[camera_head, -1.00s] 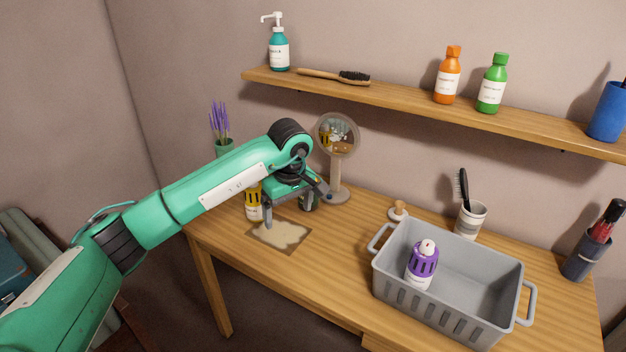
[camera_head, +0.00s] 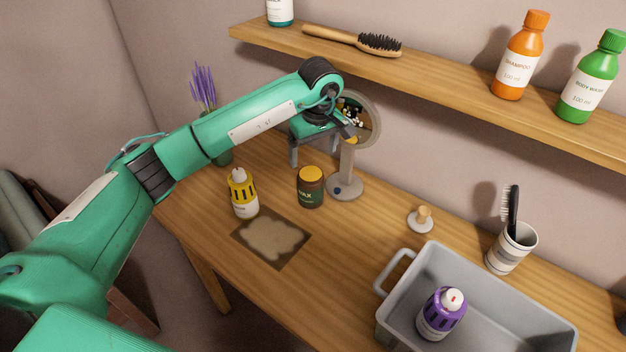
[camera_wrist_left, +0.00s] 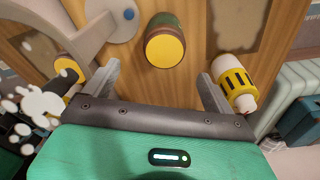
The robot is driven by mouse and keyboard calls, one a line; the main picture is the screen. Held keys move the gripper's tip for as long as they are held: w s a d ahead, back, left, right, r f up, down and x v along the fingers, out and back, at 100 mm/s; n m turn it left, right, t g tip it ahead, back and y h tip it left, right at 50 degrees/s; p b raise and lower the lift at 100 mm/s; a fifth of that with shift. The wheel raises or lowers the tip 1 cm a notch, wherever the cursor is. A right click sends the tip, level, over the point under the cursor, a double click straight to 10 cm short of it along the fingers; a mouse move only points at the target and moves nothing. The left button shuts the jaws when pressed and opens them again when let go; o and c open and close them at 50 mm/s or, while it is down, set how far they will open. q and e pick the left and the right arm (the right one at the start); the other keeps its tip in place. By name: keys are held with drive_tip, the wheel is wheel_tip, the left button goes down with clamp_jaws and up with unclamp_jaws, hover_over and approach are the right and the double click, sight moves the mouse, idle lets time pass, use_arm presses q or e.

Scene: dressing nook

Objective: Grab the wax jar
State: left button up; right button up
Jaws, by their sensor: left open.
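The wax jar (camera_head: 310,188) is a dark brown jar with a yellow lid and a green label, standing upright on the wooden table. In the left wrist view the wax jar (camera_wrist_left: 165,46) shows lid-on, ahead of the fingers and between their lines. My left gripper (camera_head: 322,150) is open and empty, raised above the table behind the jar, near the mirror. In the left wrist view both fingers of the left gripper (camera_wrist_left: 160,74) are spread apart, not touching the jar. My right gripper is not in view.
A yellow bottle (camera_head: 243,197) stands left of the jar, and a round mirror (camera_head: 346,182) stands close on its right. A stained mat (camera_head: 270,240) lies in front. A grey basket (camera_head: 398,275) holds a purple bottle (camera_head: 440,315). A shelf (camera_head: 440,83) runs above.

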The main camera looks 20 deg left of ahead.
sight(312, 173)
use_arm(q)
drive_tip(key=f, duration=0.6)
drive_tip(key=shift+w+a+f+p, duration=0.25)
drive_tip(key=shift+a+f+p, duration=0.05)
drive_tip(key=shift+f+p, duration=0.05)
drive_tip(key=shift+f, duration=0.2)
drive_tip(key=shift+s+f, duration=0.15)
drive_tip(key=shift+f, duration=0.15)
wheel_tip(312, 173, down, 4)
drive_tip(key=shift+s+a+p, duration=0.15)
drive_tip(key=shift+p, duration=0.45)
drive_tip(key=shift+f, duration=0.25)
drive_tip(key=shift+c, duration=0.8)
drive_tip(key=c, duration=1.1)
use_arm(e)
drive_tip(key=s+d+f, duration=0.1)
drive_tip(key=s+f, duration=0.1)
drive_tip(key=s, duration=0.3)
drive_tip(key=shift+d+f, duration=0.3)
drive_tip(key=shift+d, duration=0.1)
